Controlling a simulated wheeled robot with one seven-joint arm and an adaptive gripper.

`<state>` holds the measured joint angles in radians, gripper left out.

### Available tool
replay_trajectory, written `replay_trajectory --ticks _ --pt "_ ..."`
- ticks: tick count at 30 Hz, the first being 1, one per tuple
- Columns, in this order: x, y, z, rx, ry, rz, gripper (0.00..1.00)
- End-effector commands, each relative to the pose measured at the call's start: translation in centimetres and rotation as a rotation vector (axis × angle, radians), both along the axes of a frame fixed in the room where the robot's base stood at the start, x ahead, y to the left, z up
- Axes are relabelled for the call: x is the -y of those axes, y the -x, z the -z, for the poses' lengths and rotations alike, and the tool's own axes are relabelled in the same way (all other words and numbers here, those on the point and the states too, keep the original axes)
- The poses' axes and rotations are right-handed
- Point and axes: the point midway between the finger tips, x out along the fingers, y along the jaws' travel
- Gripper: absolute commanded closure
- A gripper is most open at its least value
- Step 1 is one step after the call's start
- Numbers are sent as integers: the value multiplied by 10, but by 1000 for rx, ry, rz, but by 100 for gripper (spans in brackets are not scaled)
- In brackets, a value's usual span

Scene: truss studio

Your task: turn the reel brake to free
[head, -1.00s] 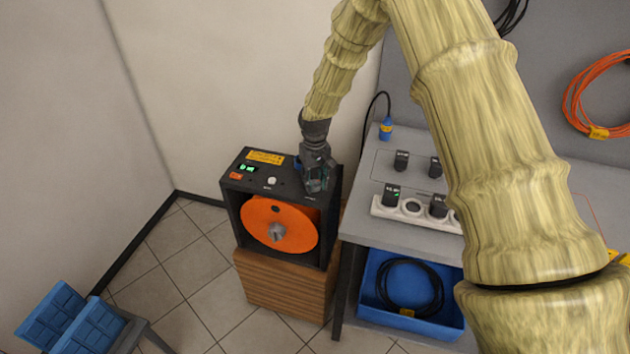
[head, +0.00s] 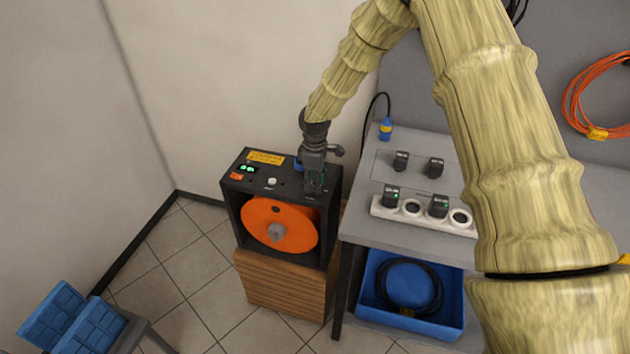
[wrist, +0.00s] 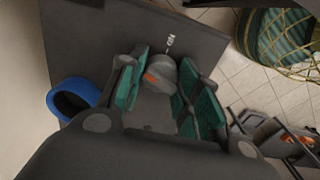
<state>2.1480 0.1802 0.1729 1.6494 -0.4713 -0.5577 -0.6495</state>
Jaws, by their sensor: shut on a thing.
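The cable reel is an orange disc (head: 262,222) with a grey hub, set in a black housing (head: 228,205) in the head view. My gripper (head: 315,188) points down at the right end of the housing's top panel. In the wrist view its green-padded fingers are shut on a grey round knob (wrist: 161,72) with an orange mark, the reel brake. A small white label is printed beside the knob on the dark panel; I cannot read it surely. In the head view my gripper hides the knob.
A blue ring-shaped part (wrist: 73,98) stands on the panel beside my gripper. The housing rests on a wooden block (head: 285,290). To the right is a grey table (head: 400,228) with a white socket strip (head: 412,207) and a blue bin (head: 372,303) below.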

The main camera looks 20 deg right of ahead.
Motion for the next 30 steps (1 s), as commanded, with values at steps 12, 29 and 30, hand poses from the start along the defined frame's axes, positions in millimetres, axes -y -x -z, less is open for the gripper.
replay_trajectory --ticks 12,29,30 --pt "2 0 -1 -1 1 -285 91" --pt "1 -1 0 0 1 -384 90" --pt "1 -1 0 0 1 -383 90"
